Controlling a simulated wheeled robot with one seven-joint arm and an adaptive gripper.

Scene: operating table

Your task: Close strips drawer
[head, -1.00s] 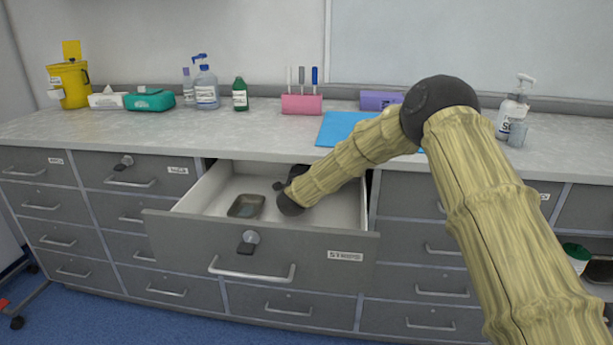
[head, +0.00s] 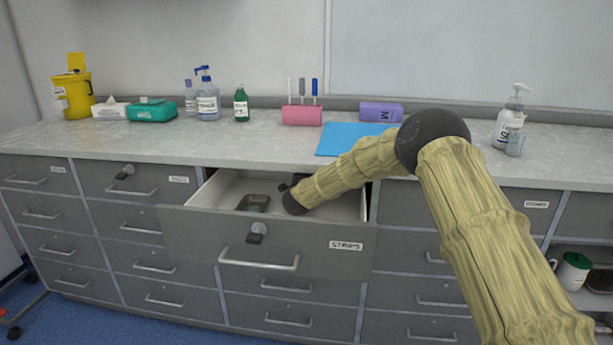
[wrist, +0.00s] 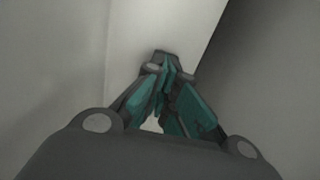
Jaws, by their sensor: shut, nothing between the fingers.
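The strips drawer (head: 300,240) is pulled out from the cabinet, with a "STRIPS" label, a bar handle (head: 258,263) and a lock with a key on its grey front.
The counter (head: 260,145) above holds a blue mat (head: 350,138), a pink pen holder (head: 302,115), bottles, a teal box (head: 151,111) and a yellow bin (head: 74,94). Closed drawers surround the open one. A soap dispenser (head: 509,122) stands at right.

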